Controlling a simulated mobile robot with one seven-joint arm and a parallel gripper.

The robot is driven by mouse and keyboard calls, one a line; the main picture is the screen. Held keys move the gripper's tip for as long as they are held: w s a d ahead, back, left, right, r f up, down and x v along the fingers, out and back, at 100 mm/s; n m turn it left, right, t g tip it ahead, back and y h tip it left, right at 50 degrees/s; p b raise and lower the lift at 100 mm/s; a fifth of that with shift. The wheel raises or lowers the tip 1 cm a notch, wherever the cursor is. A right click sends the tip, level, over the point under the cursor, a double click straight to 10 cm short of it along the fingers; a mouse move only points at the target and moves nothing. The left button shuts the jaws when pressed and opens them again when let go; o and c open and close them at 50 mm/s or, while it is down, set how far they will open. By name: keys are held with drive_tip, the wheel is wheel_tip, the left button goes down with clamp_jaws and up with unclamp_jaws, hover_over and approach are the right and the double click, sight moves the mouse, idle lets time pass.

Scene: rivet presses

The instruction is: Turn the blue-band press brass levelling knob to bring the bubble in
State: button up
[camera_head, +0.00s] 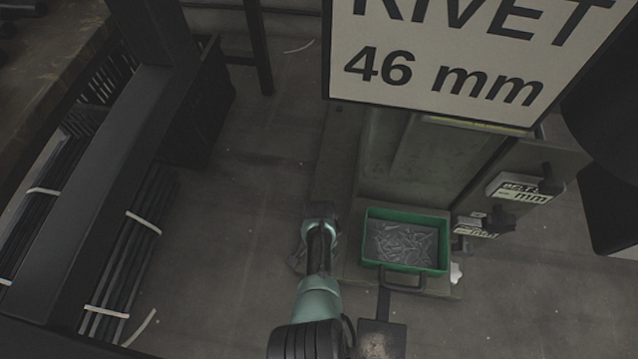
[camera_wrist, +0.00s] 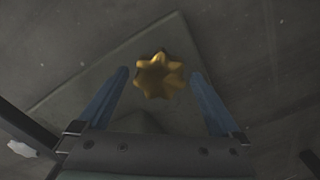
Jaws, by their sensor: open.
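A brass lobed knob (camera_wrist: 160,75) shows in the wrist view, above a grey plate (camera_wrist: 75,80) at the foot of a machine. My gripper (camera_wrist: 160,82) is open, with one blue finger on each side of the knob and a gap to each. I cannot tell how deep the fingers reach past the knob. In the head view my arm reaches down beside the press base, and the gripper (camera_head: 318,222) is mostly hidden behind it. The knob does not show there. No blue band and no bubble level can be made out in either view.
A green bin (camera_head: 408,268) of rivets stands right of my arm. A large "RIVET 46 mm" sign (camera_head: 460,50) hangs at the top. Smaller signed parts (camera_head: 520,190) stick out at the right. A rack of dark bars (camera_head: 130,250) is at the left, with open floor between.

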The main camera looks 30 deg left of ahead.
drive_tip(key=c, duration=1.3)
drive_tip(key=m, duration=0.6)
drive_tip(key=shift+m, duration=0.3)
drive_tip(key=m, duration=0.5)
drive_tip(key=shift+m, duration=0.3)
